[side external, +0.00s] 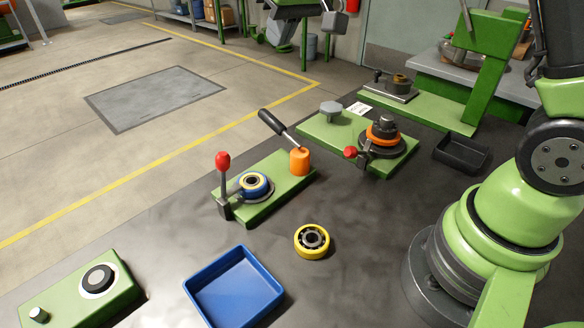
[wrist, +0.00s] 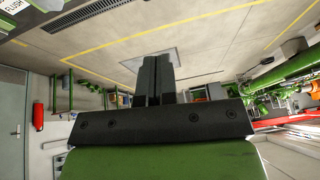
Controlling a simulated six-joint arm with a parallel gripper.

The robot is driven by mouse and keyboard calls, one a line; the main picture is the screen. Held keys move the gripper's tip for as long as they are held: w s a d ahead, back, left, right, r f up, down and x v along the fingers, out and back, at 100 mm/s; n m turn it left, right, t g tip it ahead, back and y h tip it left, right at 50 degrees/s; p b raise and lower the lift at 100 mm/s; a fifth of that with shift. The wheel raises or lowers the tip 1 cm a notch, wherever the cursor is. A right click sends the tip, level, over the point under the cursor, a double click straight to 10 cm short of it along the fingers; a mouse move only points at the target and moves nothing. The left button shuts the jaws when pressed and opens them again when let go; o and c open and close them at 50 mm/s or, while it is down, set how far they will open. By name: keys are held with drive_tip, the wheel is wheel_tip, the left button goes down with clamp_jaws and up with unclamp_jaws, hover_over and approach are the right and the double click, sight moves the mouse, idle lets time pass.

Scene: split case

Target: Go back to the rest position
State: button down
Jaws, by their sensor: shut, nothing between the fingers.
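My gripper (wrist: 157,65) shows in the wrist view, its two dark fingers side by side with no gap and nothing between them. The fingers point away from the camera, over a background of floor and distant shop equipment. No bench item shows near the fingertips in that view. In the side external view my arm's green base and lower joints stand at the right edge, and I cannot make out the gripper there.
On the dark bench stand a green fixture (side external: 262,206) with a red-knobbed lever, a second green fixture (side external: 318,128), a yellow-rimmed bearing (side external: 312,241), a blue tray (side external: 234,290), a black tray (side external: 461,152) and a green block (side external: 75,298). Bare bench surrounds the bearing.

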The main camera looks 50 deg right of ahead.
drive_tip(key=s+a+r+m+t, duration=0.1)
drive_tip(key=s+r, duration=0.1)
drive_tip(key=s, duration=1)
drive_tip(key=s+a+r+m+t+y, duration=0.1)
drive_tip(key=s+a+m, duration=0.1)
drive_tip(key=s, duration=1)
drive_tip(key=shift+s+r+y, duration=0.25)
drive_tip(key=shift+r+y, duration=0.05)
drive_tip(key=shift+r, duration=0.05)
